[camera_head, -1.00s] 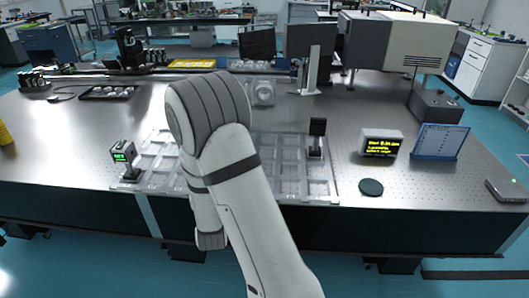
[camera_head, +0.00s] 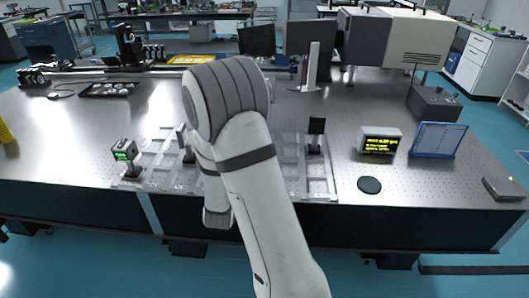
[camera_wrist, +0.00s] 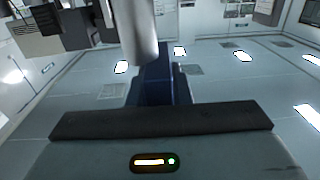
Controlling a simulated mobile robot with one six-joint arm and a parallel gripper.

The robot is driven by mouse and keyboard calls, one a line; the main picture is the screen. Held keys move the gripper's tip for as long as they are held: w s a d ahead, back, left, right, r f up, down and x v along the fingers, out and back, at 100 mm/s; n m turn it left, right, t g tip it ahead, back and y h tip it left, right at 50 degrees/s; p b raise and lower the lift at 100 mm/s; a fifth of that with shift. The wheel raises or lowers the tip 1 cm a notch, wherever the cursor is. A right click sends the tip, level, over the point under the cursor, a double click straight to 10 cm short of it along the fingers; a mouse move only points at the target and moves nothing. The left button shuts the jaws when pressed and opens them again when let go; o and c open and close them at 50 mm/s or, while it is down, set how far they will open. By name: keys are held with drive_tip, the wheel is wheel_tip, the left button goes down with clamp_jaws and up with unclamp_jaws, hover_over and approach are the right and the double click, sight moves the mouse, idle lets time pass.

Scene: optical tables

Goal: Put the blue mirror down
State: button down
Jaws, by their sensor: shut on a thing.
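In the wrist view, my gripper (camera_wrist: 160,108) shows as a wide dark bar above a grey body with a small lit display. It is shut on the blue mirror (camera_wrist: 156,85), of which only a dark blue upright part shows. A pale grey cylinder (camera_wrist: 139,35) overlaps its upper end. In the head view my bent arm hides the gripper and the mirror. My arm is over the middle of a pale compartment tray (camera_head: 150,165) on the optical table. The frames do not show whether the mirror touches the tray.
A small device with a green display (camera_head: 123,150) stands at the tray's left, a grey upright part (camera_head: 183,136) beside my arm, and a black-topped post (camera_head: 316,130) at the right. Further right are a dark disc (camera_head: 369,185), a yellow-text display (camera_head: 380,142) and a blue-framed board (camera_head: 438,139).

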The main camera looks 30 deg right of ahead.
drive_tip(key=s+d+r+m+g+h, duration=0.2)
drive_tip(key=s+d+m+g+h, duration=0.1)
drive_tip(key=d, duration=0.5)
drive_tip(key=s+d+r+m+g+h, duration=0.1)
drive_tip(key=s+d+m+g+h, duration=0.2)
drive_tip(key=d+g, duration=0.2)
drive_tip(key=s+d+r+m+g+h, duration=0.2)
drive_tip(key=s+d+m+g, duration=0.1)
drive_tip(key=d, duration=0.8)
drive_tip(key=shift+r+m+g+h, duration=0.3)
drive_tip(key=shift+g+h, duration=0.1)
drive_tip(key=shift+a, duration=0.1)
